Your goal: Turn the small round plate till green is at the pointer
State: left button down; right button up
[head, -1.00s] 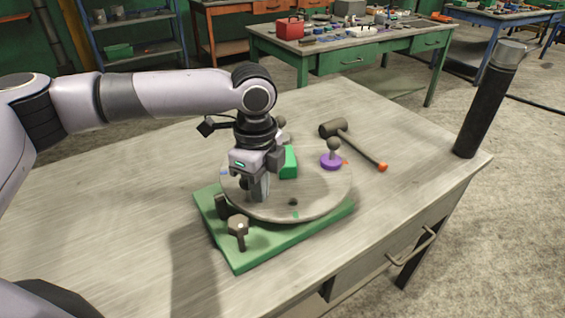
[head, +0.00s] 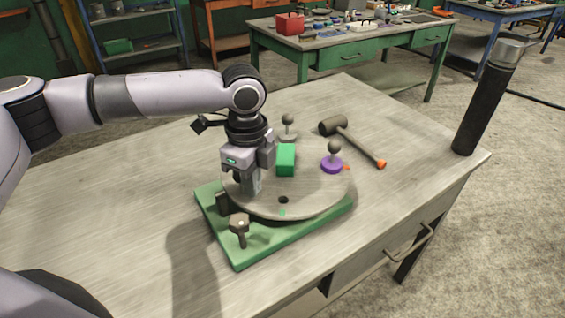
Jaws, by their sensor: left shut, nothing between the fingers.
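The round grey plate (head: 308,197) lies on a green base (head: 290,235) on the workbench. A small green mark (head: 282,212) is at its front rim, beside a dark hole (head: 283,200). An orange mark (head: 347,168) is at the right rim. A dark upright piece (head: 222,203) at the plate's front-left edge may be the pointer. The plate carries a green block (head: 286,160), a purple-based knob (head: 332,163) and a grey knob (head: 288,128). My left gripper (head: 250,192) is shut, pointing down over the plate's left part, hiding some of it; contact is unclear. My right gripper is out of view.
A dark clamp-like knob (head: 239,226) stands on the base's front-left corner. A mallet (head: 352,142) lies behind the plate to the right. A tall black post (head: 485,105) stands at the bench's right corner. The bench (head: 110,190) is clear on the left.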

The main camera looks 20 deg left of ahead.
pick_arm(q)
jog(key=shift+a, duration=0.1)
jog(key=shift+w+a, duration=0.25)
jog(key=shift+a, duration=0.55)
jog(key=shift+w+a, duration=0.35)
jog(key=shift+a, duration=0.45)
jog(key=shift+w+a, duration=0.45)
jog(key=shift+a, duration=0.35)
jog(key=shift+w, duration=0.1)
jog(key=shift+w+a, duration=0.45)
jog(key=shift+a, duration=0.2)
